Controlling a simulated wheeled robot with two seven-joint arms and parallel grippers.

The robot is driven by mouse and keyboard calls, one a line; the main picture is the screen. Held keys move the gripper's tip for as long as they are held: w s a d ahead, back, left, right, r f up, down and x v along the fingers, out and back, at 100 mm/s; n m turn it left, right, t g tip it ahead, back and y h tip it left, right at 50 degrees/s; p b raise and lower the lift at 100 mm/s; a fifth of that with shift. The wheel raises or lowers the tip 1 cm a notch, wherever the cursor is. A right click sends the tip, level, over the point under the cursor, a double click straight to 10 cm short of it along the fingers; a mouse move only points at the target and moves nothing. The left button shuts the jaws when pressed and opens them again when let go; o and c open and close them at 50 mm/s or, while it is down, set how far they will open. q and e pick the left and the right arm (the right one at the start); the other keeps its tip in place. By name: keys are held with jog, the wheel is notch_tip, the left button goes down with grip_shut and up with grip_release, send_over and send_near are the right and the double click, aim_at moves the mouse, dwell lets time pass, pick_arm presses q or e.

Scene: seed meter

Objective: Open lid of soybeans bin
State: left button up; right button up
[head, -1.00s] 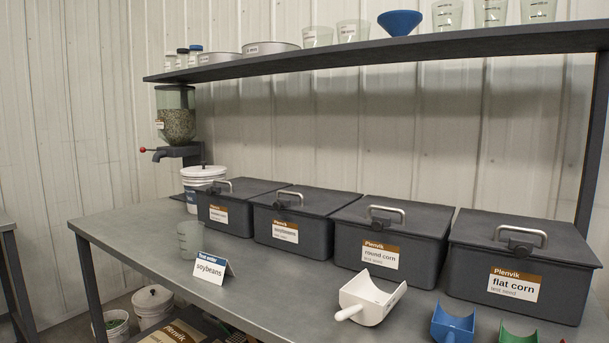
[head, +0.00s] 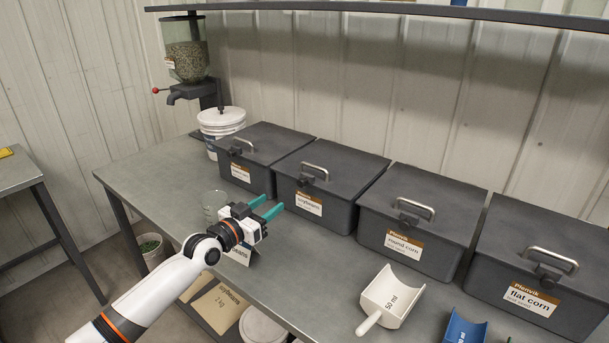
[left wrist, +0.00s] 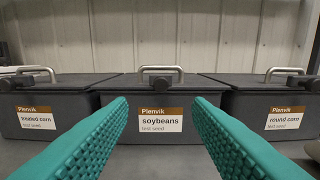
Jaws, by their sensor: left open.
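The soybeans bin (head: 325,205) is a dark grey box with its lid shut, second from the left in the row. Its lid (head: 345,160) carries a metal handle (head: 315,170) at the front, with a dark latch-like knob under it. The left wrist view shows the bin's brown and white soybeans label (left wrist: 160,121) straight ahead. My left gripper (head: 268,208) is open and empty, its teal fingers pointing at the bin front from a short distance. In the left wrist view the fingers (left wrist: 160,130) frame the label, below the handle. My right gripper is not in view.
Closed bins stand on both sides: treated corn (head: 238,172) to the left, round corn (head: 405,250) and flat corn (head: 525,305) to the right. A white scoop (head: 395,298) lies in front. A clear beaker (head: 213,204) and a partly hidden sign card (head: 240,252) are beside my left gripper.

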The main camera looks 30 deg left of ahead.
aim_at(300, 183)
pick_arm(q)
jog(key=w, duration=0.7)
jog(key=w+d, duration=0.1)
jog(key=w, duration=0.3)
jog(key=shift+w+b, duration=0.2)
jog(key=shift+b, duration=0.1)
jog(key=shift+c, duration=0.6)
grip_shut()
